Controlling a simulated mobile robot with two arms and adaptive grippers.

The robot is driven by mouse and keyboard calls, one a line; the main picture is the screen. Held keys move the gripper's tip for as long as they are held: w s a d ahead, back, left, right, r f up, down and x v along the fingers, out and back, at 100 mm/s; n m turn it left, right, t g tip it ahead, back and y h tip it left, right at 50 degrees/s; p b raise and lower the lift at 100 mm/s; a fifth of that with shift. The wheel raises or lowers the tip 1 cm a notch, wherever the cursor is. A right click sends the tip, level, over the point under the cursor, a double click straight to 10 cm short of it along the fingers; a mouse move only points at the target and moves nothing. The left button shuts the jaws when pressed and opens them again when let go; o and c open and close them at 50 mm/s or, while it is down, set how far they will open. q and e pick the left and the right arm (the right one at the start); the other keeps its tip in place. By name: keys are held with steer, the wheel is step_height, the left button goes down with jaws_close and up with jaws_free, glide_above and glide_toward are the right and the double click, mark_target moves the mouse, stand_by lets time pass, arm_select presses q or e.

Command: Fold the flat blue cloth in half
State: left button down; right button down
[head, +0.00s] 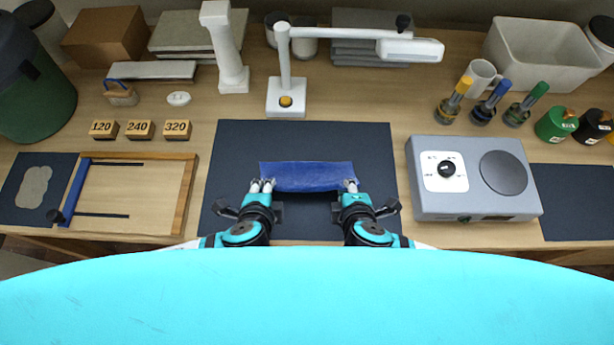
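The blue cloth (307,175) lies across the middle of the dark mat (350,140), wider than it is deep. Its near edge bows between my two grippers, with a dark shadow on the mat below it, so that edge looks raised. My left gripper (262,186) is at the cloth's near left corner and appears shut on it. My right gripper (350,186) is at the near right corner and appears shut on it. The fingertips are small here and hide the corners. The cloth's underside is hidden.
A white lamp (285,85) stands behind the mat. A grey machine with a dial (470,205) is close on the right. A wooden frame (184,200) is on the left. Several brushes in jars (483,112) stand at the right back. The mat around the cloth is clear.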

arm_select(q)
steer(key=shift+s+f+t, duration=0.45)
steer(key=shift+s+t, duration=0.1)
steer(key=shift+t, duration=0.05)
arm_select(e)
steer(key=shift+s+f+t, duration=0.4)
steer(key=shift+s+t, duration=0.15)
steer(key=shift+t, duration=0.05)
arm_select(q)
steer(key=c, duration=1.2)
jaws_free()
arm_select(e)
steer(key=c, duration=1.2)
jaws_free()
arm_select(q)
steer(key=s+r, duration=0.6)
steer(key=r, duration=0.3)
arm_select(e)
steer(key=s+r, duration=0.6)
steer(key=r, duration=0.3)
